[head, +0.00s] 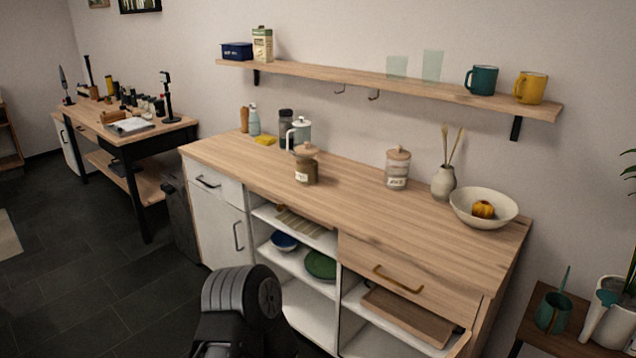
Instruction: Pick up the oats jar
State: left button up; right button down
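Two glass jars with wooden lids stand upright on the wooden counter (350,200). The left jar (306,172) has brown contents and a small white label. The right jar (397,172) has paler contents and a white label. The lettering is too small to read, so I cannot tell for sure which is the oats jar. Neither gripper shows; only a dark part of my own body is in view at the bottom.
A white kettle or press (301,134) stands just behind the left jar. A vase (444,184) and a bowl with an orange fruit (500,214) stand right of the right jar. A shelf (400,82) with mugs hangs above. The counter's front is clear.

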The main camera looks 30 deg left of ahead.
aim_at(307, 166)
jog(key=i+j+z, duration=0.1)
jog(key=j+z, duration=0.2)
jog(key=j, duration=0.55)
jog(key=j+z, duration=0.3)
jog(key=j, duration=0.6)
jog(key=k+j+z, duration=0.1)
jog(key=j+z, duration=0.2)
jog(key=j, duration=0.55)
jog(key=i+j+z, duration=0.1)
jog(key=j, duration=0.25)
jog(key=j+z, duration=0.15)
jog(key=j, duration=0.15)
